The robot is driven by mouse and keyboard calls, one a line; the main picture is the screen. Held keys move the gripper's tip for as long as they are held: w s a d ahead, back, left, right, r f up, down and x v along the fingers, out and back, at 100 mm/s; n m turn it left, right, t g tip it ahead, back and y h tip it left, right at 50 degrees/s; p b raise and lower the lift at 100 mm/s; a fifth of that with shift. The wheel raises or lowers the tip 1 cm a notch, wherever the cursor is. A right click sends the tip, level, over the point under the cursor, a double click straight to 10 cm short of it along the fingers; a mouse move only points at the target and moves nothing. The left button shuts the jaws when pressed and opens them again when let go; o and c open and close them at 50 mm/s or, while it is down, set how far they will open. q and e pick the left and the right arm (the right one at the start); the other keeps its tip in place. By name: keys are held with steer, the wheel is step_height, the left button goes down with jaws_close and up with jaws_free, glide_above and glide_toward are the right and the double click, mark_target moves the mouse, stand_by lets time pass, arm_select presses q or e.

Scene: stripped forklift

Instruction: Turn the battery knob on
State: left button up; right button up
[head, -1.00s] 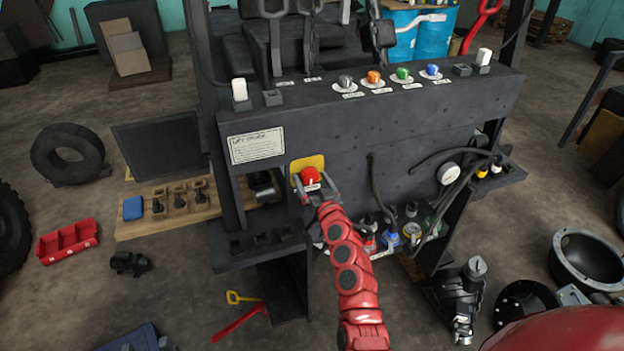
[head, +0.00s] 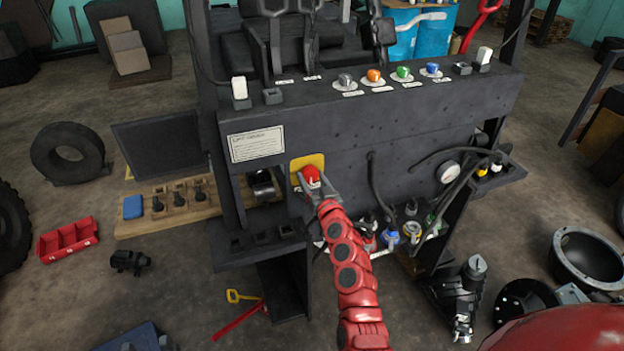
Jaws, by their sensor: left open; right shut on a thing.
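The red battery knob (head: 310,174) sits on a yellow plate (head: 314,159) low on the front of the dark forklift body. A pale mark shows on its face. My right gripper (head: 311,180) is at the knob, shut on it, its dark fingers on either side. The red arm reaches up to it from the bottom of the view. The fingers and wrist hide the lower part of the knob and some of the plate. My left gripper is not in view.
The forklift panel (head: 440,112) carries coloured knobs and white switches along its top. Black cables and several bottles are right of my arm. A wooden board (head: 190,212) with dark parts lies left. A red tray (head: 68,240) and tyre are on the floor.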

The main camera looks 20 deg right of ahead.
steer(key=m+b, duration=0.1)
steer(key=m, duration=0.3)
steer(key=m+b, duration=0.1)
steer(key=m, duration=0.3)
steer(key=shift+m, duration=0.3)
steer(key=m, duration=0.4)
steer(key=shift+m, duration=2.5)
steer(key=o, duration=1.4)
steer(key=shift+c, duration=0.2)
steer(key=s+b, duration=0.4)
steer(key=s, duration=1.3)
steer(key=shift+s+d, duration=0.2)
steer(key=shift+d, duration=0.1)
